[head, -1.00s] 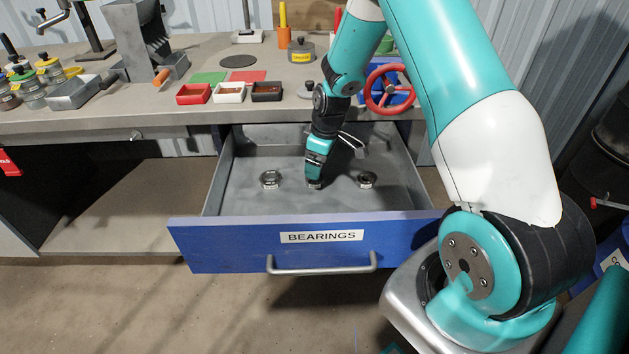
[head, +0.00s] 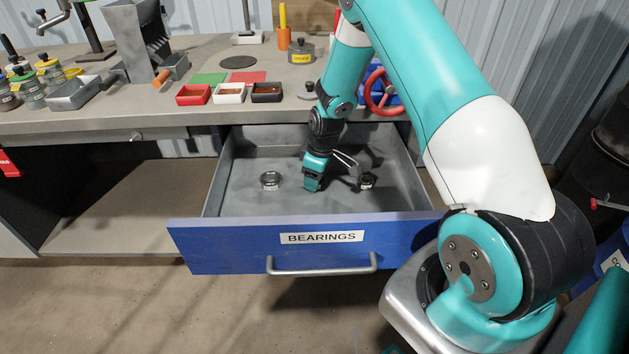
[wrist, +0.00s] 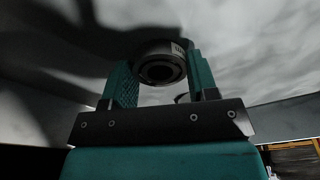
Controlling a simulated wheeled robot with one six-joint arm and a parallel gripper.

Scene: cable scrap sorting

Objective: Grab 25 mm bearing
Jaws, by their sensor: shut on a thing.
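My gripper (head: 312,186) is low inside the open drawer (head: 410,192) labelled BEARINGS, between two bearings. In the wrist view its two teal fingers (wrist: 160,72) are shut on a dark ring-shaped bearing (wrist: 148,54). A pale tag on that bearing is only partly in sight, so its size cannot be read. The held bearing is hidden behind the fingers in the head view. One bearing (head: 270,180) lies on the drawer floor to the left of my gripper. Another bearing (head: 367,181) lies to the right.
The drawer's blue front (head: 215,250) and grey side walls surround my gripper. Above it is the bench (head: 130,120) with red, white and black trays (head: 230,93) near its edge. A red handwheel (head: 385,92) stands behind my arm. The drawer's front floor is clear.

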